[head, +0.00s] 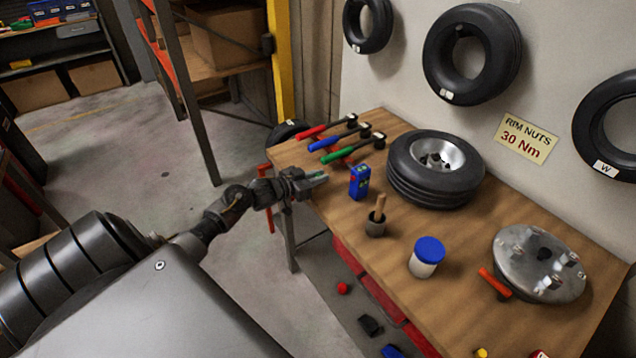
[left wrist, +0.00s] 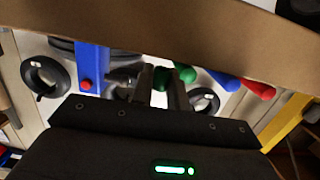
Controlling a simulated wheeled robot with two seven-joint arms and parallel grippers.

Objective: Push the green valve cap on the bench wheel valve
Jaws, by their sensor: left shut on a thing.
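The bench wheel (head: 408,187), a black tyre on a silver rim, lies flat on the wooden bench. I cannot make out its valve. My left gripper (head: 316,180) is at the bench's left edge, left of the wheel and apart from it. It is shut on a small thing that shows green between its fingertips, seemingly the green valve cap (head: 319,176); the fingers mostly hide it. In the left wrist view the gripper (left wrist: 162,76) has its fingers close together, with a green rounded shape by them that may be a mallet handle. My right gripper is not in view.
A blue box (head: 359,182) stands between gripper and wheel. A brush pot (head: 376,226), blue-lidded jar (head: 426,258) and metal disc (head: 540,264) stand nearer. Tyres hang on the wall. Small objects lie below the bench (head: 462,270).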

